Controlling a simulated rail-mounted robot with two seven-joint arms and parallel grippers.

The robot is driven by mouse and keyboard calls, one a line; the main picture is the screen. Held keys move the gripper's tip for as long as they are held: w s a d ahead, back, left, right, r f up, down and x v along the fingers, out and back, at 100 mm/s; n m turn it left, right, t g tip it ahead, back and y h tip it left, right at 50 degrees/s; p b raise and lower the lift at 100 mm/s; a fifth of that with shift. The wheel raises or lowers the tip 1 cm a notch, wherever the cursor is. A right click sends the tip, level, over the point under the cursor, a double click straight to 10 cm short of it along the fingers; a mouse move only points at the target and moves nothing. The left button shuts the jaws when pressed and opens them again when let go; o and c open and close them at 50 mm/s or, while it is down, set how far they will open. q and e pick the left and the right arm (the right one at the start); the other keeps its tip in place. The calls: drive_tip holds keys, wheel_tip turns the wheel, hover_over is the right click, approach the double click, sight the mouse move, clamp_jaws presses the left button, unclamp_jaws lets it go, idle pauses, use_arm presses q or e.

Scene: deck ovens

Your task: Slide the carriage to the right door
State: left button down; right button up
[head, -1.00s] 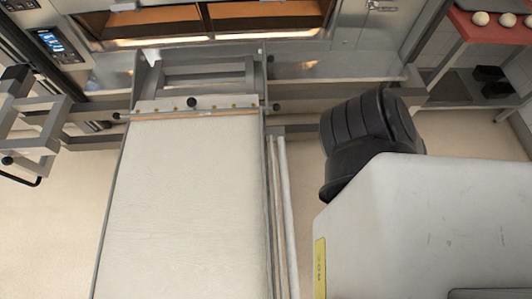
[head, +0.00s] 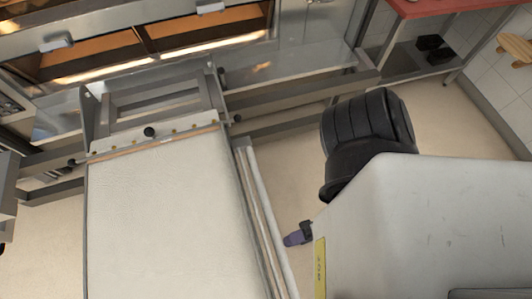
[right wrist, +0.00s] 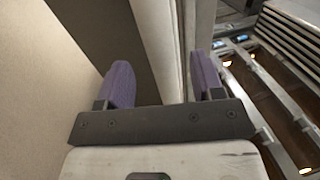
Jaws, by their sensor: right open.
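The carriage (head: 160,215) is a long loader with a pale cloth bed, grey side rails and a grey front frame. In the head view it stands below the oven front, roughly in line with the divider between the two lit oven openings. The right opening (head: 205,32) is glowing orange. My right gripper (head: 298,236) shows only a purple fingertip beside the carriage's right side; my arm hides the rest. In the right wrist view its purple fingers (right wrist: 163,82) are apart, with a pale upright bar (right wrist: 160,45) showing beyond and between them. Contact cannot be told. My left gripper is out of view.
The left oven opening (head: 75,57) is also lit. Grey horizontal rails (head: 300,98) run along the oven front on both sides of the carriage. A red-topped table (head: 440,8) stands at the back right. The floor (head: 450,125) right of the carriage is clear.

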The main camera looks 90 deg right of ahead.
drive_tip(key=shift+x, duration=3.5)
clamp_jaws()
drive_tip(key=shift+s, duration=0.1)
